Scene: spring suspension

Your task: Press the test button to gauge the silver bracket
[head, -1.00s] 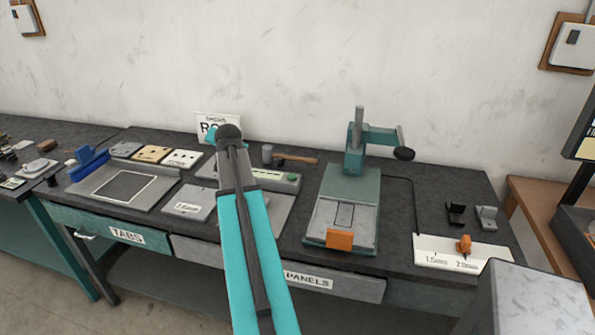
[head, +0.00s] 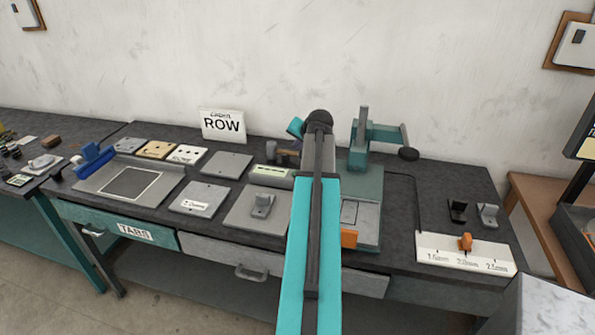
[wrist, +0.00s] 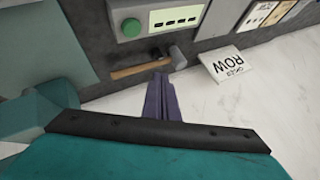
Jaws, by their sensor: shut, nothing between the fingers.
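A silver bracket (head: 262,206) stands on a grey plate (head: 243,216) at the middle of the bench. Behind it is a pale grey test box (head: 268,173) with a row of small displays. In the wrist view the round green test button (wrist: 131,27) sits on this box, beside the displays; in the head view my arm hides the button. My gripper (wrist: 160,78) is shut and empty. In the wrist view its tips lie near the hammer, apart from the button in the picture. In the head view my arm hides the fingers.
A hammer (wrist: 140,68) lies between the box and the wall. A teal press (head: 366,180) stands to the right, partly behind my arm. A ROW sign (head: 223,125) stands at the back. Another silver bracket (head: 488,215) and a dark bracket (head: 457,210) are at the right.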

